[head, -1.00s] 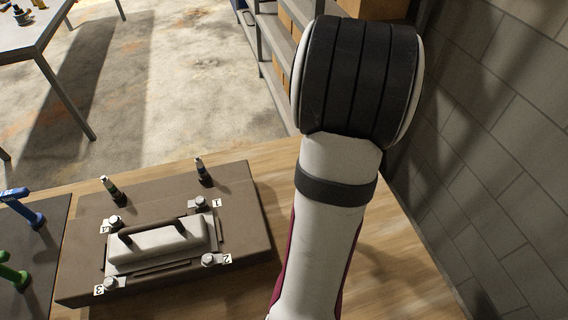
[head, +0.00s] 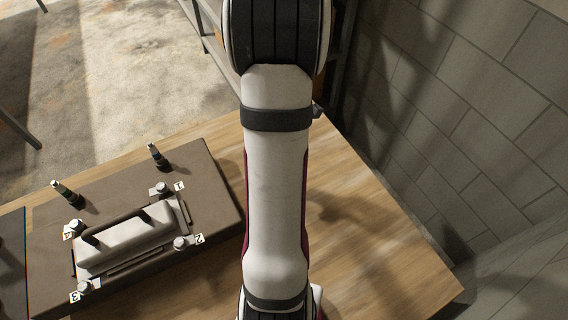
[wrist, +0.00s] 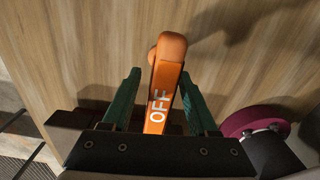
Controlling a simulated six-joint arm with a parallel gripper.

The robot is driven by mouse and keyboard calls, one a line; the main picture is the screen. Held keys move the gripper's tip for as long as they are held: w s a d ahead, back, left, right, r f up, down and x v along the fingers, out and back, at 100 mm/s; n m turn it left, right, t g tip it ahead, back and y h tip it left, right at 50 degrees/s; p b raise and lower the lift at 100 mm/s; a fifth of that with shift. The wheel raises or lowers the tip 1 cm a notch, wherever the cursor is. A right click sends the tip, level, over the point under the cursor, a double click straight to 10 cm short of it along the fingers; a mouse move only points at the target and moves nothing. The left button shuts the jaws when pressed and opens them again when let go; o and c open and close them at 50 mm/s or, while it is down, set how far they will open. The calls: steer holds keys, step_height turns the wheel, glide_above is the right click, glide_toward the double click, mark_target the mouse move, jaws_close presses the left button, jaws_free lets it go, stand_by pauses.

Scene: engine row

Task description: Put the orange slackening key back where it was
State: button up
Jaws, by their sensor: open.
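The orange key (wrist: 166,82), marked OFF in white, shows in the wrist view above or on the bare wood table. It has a rounded upper end, and a small round orange-brown part shows beside that end. My gripper (wrist: 159,76) is open, with one green finger on each side of the key. The key's lower end runs down to the gripper body. In the head view my arm hides the key and the gripper.
A brown block (head: 210,195) stands on the wood table (head: 370,245) at left. It carries a handled light cover (head: 125,240), several numbered bolts and two upright plugs. A dark mat (head: 11,265) shows at the far left. The table's right side is clear, near a grey block wall (head: 470,120).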

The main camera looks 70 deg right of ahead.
step_height(320, 180, up, 12)
steer(key=shift+r, duration=0.15)
